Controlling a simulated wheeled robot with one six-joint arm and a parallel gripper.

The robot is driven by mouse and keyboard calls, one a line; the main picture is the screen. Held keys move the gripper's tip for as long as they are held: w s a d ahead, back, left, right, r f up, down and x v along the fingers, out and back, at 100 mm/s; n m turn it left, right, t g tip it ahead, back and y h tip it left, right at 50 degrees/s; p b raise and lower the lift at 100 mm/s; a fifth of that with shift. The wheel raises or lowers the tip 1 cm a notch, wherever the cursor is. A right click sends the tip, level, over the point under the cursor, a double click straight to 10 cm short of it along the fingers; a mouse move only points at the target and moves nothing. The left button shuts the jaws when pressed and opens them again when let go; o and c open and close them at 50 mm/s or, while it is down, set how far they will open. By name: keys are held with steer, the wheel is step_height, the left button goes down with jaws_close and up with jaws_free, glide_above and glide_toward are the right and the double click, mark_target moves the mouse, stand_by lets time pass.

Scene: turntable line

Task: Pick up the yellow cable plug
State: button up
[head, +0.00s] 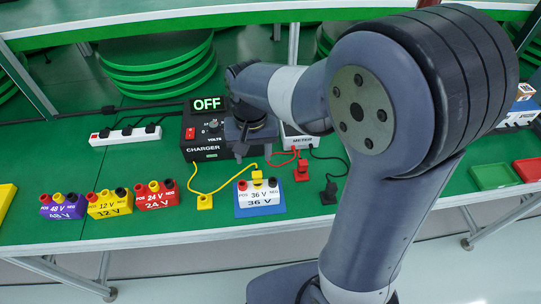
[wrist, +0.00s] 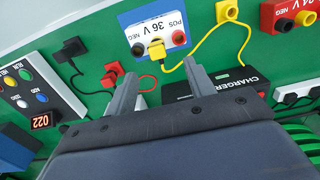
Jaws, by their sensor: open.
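One yellow plug (head: 205,201) lies on the green table left of the white 36 V block (head: 258,198). It also shows at the top of the wrist view (wrist: 226,12). Another yellow plug (head: 257,177) sits on top of the 36 V block between its red and black terminals; it is centred in the wrist view (wrist: 157,48). Yellow cable runs from the charger area to the table plug and across to the block plug. My gripper (wrist: 159,68) is open and empty, its fingertips apart on either side of the block plug in the wrist view. The fingertips are partly hidden in the head view.
The black charger (head: 207,150) reads OFF and stands behind. Red (head: 301,171) and black (head: 331,190) plugs lie to the right. Purple 48 V (head: 63,208), yellow 12 V (head: 110,206) and red 24 V (head: 157,197) blocks stand left. A white power strip (head: 125,136) is behind them.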

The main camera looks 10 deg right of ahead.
mark_target(257, 173)
steer(key=f, duration=0.3)
steer(key=w+f, duration=0.1)
steer(key=f, duration=0.1)
steer(key=shift+a+f, duration=0.1)
steer(key=shift+f, duration=0.1)
steer(key=f, duration=0.4)
steer(key=shift+s+d, duration=0.15)
steer(key=shift+d, duration=0.25)
steer(key=shift+f, duration=0.7)
steer(key=c, duration=1)
steer(key=shift+o, duration=0.2)
steer(key=shift+r, duration=0.1)
step_height(257, 173, up, 10)
